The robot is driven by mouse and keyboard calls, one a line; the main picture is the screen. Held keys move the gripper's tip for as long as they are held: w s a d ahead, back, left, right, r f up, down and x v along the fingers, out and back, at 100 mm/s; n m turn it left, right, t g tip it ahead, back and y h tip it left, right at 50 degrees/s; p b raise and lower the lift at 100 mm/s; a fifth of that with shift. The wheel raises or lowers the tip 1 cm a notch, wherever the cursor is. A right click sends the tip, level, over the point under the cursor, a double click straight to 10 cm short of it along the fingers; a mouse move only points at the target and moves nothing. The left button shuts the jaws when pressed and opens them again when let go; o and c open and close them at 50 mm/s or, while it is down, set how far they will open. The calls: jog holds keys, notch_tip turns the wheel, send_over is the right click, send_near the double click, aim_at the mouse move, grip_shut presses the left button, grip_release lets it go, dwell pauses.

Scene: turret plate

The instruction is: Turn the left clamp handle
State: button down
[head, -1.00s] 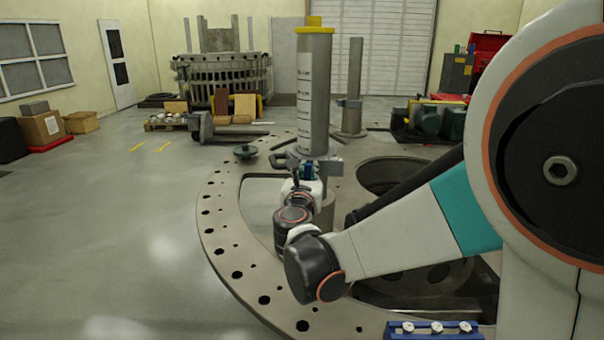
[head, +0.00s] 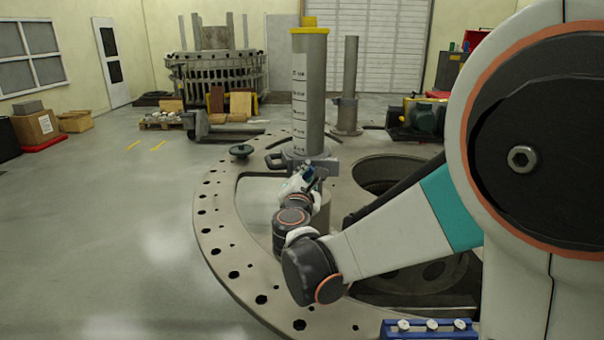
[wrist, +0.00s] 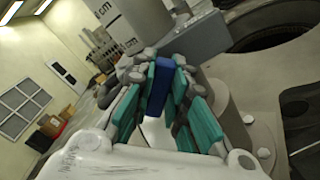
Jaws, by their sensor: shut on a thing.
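A grey clamp (head: 300,158) sits around the foot of the tall grey post (head: 309,95) with a yellow cap, on the left of two posts. The clamp also shows in the wrist view (wrist: 208,38), beside the post's lower end. My gripper (head: 308,176) is at the near side of the clamp and leans to the right. In the wrist view my gripper's teal-padded fingers (wrist: 165,80) are closed around the blue clamp handle (wrist: 158,92). Most of the handle is hidden between the fingers, and in the head view the gripper covers it.
The perforated turret plate (head: 213,245) curves around the post, with a round opening (head: 385,172) to the right. A second post (head: 348,90) stands behind. A blue rack (head: 430,329) is at the bottom edge. Floor to the left is clear.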

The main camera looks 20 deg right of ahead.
jog(key=m, duration=0.4)
jog(key=shift+f+m, duration=0.15)
jog(key=shift+m, duration=0.15)
jog(key=shift+f+m, duration=0.1)
jog(key=shift+m, duration=1.8)
jog(key=c, duration=1.6)
grip_release()
jog(key=shift+s+d, duration=0.1)
jog(key=shift+o, duration=0.2)
